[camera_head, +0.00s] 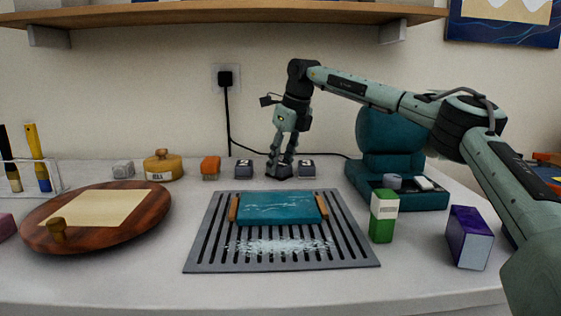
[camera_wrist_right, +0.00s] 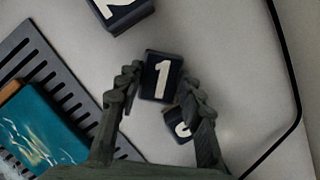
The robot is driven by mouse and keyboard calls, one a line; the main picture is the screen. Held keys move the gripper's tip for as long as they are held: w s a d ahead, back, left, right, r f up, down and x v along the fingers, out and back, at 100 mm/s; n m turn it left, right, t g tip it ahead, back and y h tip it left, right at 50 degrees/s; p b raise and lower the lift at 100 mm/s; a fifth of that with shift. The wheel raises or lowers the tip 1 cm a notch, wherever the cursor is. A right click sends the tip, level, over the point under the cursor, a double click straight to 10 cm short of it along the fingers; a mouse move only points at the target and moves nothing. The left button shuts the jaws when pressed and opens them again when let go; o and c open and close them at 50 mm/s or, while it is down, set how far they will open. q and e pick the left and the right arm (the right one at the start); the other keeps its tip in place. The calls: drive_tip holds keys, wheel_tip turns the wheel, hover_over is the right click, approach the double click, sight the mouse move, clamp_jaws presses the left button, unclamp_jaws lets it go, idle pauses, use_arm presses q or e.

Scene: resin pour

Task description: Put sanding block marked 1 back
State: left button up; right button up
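The sanding block marked 1 (camera_wrist_right: 160,78) is dark with a white numeral. In the right wrist view it sits between the two fingertips of my right gripper (camera_wrist_right: 159,84), which look closed against its sides. In the head view this gripper (camera_head: 280,168) points down at the back of the table, between two dark blocks; its fingers largely hide block 1 there. The block marked 2 (camera_wrist_right: 122,12) shows at the wrist view's top, also in the head view (camera_head: 243,168). Another numbered block (camera_wrist_right: 178,125), partly hidden, stands beyond, right of the gripper in the head view (camera_head: 306,168). My left gripper is out of view.
An orange block (camera_head: 210,167) and a grey block (camera_head: 122,169) stand further left, with a yellow lidded pot (camera_head: 163,165) between. A slotted grey tray (camera_head: 205,255) with a teal board (camera_head: 280,208) lies in front. A teal machine (camera_head: 390,135) stands right. A black cable (camera_head: 228,120) runs behind.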

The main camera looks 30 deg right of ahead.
drive_tip(key=o, duration=0.4)
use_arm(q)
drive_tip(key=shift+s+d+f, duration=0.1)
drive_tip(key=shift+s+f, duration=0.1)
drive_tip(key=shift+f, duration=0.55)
use_arm(e)
drive_tip(key=v, duration=1.2)
drive_tip(key=shift+r, duration=0.2)
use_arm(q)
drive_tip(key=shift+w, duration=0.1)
use_arm(e)
drive_tip(key=shift+w, duration=0.1)
